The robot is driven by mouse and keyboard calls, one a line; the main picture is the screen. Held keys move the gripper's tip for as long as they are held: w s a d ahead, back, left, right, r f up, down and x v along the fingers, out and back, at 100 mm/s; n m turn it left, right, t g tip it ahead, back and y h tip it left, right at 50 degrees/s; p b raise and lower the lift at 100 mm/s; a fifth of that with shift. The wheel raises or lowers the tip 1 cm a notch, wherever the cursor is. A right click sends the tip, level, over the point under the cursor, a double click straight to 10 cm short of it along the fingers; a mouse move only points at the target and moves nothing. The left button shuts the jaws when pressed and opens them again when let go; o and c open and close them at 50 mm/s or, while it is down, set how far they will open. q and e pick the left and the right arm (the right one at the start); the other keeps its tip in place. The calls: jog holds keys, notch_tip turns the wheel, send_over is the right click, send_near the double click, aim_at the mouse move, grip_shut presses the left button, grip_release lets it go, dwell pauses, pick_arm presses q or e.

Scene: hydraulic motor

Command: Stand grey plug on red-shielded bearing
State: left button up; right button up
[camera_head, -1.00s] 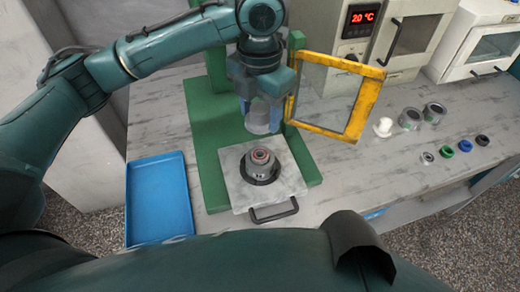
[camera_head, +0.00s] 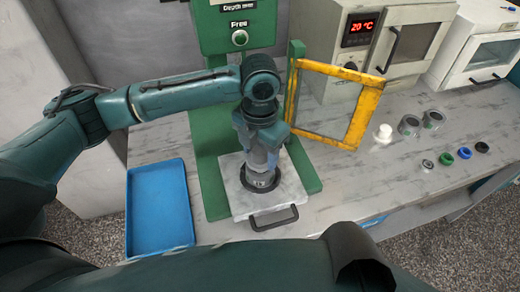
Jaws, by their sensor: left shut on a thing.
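My left gripper (camera_head: 261,160) points down and is shut on a grey cylinder, the grey plug (camera_head: 259,157), of which only a part shows between the fingers. The gripper and plug are right above a dark grey motor housing (camera_head: 262,181) on the pale plate of the green press. The red-shielded bearing in the top of the housing is hidden behind the gripper and plug. I cannot tell whether the plug touches it. My right gripper is out of view.
The pale plate (camera_head: 240,208) has a black front handle (camera_head: 273,217). The yellow-framed guard (camera_head: 363,115) stands open to the right of the arm. An empty blue tray (camera_head: 160,215) lies left. A white part (camera_head: 384,132), grey cups (camera_head: 409,125) and small rings (camera_head: 465,153) stand at right.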

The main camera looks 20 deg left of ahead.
aim_at(260, 150)
pick_arm(q)
jog(key=o, duration=1.3)
jog(key=shift+f, duration=0.1)
jog(key=shift+o, duration=0.2)
notch_tip(260, 150, up, 12)
jog(key=shift+r, duration=0.2)
